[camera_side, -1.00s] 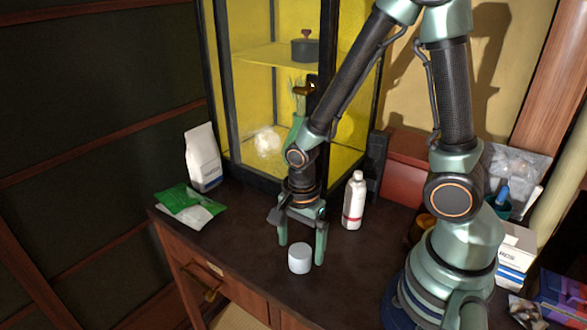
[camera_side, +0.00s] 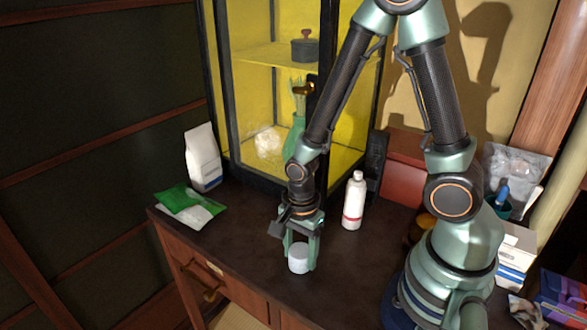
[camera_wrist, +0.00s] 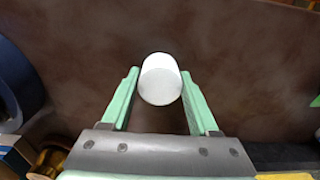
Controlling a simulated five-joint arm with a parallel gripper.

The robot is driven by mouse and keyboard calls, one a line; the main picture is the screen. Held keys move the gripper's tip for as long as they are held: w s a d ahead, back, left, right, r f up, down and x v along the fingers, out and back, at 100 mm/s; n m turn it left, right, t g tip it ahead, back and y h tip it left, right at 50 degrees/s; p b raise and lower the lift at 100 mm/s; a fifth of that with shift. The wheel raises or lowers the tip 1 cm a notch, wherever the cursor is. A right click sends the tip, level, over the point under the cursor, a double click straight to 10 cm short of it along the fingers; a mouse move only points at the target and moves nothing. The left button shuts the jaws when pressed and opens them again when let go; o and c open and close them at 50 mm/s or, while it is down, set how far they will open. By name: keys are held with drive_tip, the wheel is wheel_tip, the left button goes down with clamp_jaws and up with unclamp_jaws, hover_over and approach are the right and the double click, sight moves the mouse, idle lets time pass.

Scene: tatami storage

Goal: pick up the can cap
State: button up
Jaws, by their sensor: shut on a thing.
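The can cap (camera_side: 298,259) is a small pale, whitish cylinder standing upright on the dark tabletop near its front edge. My gripper (camera_side: 300,264) points down over it, with one green finger on each side, shut on it. In the wrist view the cap (camera_wrist: 160,80) shows its round white top between the tips of my gripper (camera_wrist: 160,88). Whether the cap touches the table or is slightly lifted, I cannot tell.
A white bottle with a red band (camera_side: 354,202) stands right of my gripper. A green packet (camera_side: 186,202) and a white pouch (camera_side: 202,157) are at the left. A glass cabinet (camera_side: 275,120) stands behind. The tabletop (camera_side: 245,232) left of the gripper is clear.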

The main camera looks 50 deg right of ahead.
drive_tip(key=shift+r, duration=0.15)
wheel_tip(320, 180, up, 19)
hover_over(359, 172)
drive_tip(key=shift+r, duration=0.3)
drive_tip(key=shift+f, duration=3.1)
